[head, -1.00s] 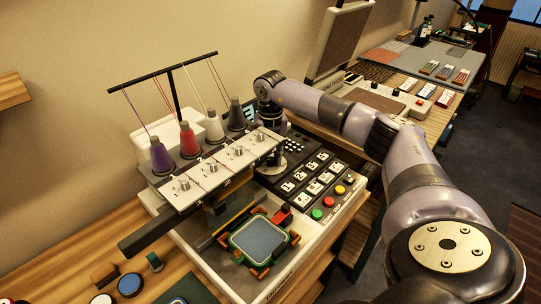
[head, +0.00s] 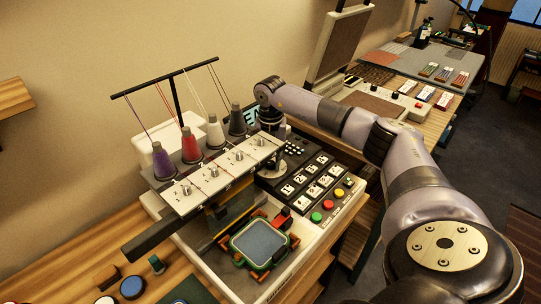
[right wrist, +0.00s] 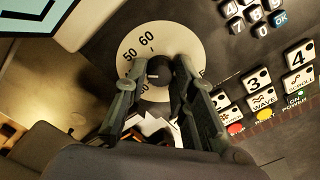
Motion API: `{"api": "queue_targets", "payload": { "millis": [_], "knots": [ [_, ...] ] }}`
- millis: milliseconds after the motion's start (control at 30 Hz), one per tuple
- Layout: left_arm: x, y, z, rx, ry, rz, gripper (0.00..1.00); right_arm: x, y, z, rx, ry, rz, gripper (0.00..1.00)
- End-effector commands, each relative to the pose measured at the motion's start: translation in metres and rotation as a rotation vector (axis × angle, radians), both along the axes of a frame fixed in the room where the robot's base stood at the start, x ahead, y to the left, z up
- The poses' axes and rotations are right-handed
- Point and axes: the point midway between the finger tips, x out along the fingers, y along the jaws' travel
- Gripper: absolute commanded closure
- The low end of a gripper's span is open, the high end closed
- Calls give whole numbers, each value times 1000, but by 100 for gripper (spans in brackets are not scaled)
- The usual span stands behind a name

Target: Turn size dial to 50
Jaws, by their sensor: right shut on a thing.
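The size dial is a pale round plate (right wrist: 133,42) with a dark knob (right wrist: 158,70) at its middle, seen in the right wrist view. The numbers 50 and 60 are readable at its upper left; other numbers are partly covered. I cannot tell which number the knob's mark meets. My right gripper (right wrist: 160,66) is shut on the dial knob, one finger on each side. In the head view, the dial plate (head: 273,169) shows in part under my right gripper on the embroidery machine (head: 330,221). My left gripper is out of view.
Left of the dial stand the needle heads (head: 240,156) and thread cones (head: 190,145). A keypad and white buttons (head: 313,189) lie close on the right. A hoop (head: 258,244) sits in front. A screen edge (right wrist: 30,20) is near the dial.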

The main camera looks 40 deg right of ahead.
Motion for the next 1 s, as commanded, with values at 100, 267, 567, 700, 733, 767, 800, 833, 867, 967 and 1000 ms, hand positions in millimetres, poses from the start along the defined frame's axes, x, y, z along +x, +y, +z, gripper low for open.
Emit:
{"api": "queue_targets", "payload": {
  "millis": [100, 267, 567, 700, 733, 767, 800, 833, 867, 967, 1000],
  "knots": [
    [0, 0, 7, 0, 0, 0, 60, 0, 0, 2, -1, -1, -94, 100],
    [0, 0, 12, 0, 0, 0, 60, 0, 0, 2, -2, 0, -210, 100],
    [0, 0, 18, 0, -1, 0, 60, 0, -1, 1, -1, -1, -357, 100],
    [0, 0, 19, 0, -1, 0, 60, 0, -1, 1, -1, -1, -389, 100],
    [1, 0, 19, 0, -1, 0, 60, 0, -1, 1, -1, -1, -393, 100],
    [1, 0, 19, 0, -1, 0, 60, 0, -1, 1, -1, -1, -396, 100],
    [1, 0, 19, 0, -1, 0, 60, 0, -1, 1, -1, -1, -399, 100],
    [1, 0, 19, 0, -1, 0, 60, 0, -1, 1, -1, -1, -400, 100],
    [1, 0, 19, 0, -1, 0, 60, 0, -1, 1, -2, -1, -401, 100],
    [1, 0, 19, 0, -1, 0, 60, 0, -1, 0, -1, -2, -403, 100],
    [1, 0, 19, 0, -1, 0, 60, 0, -1, 0, -1, -2, -402, 100]
  ]
}}
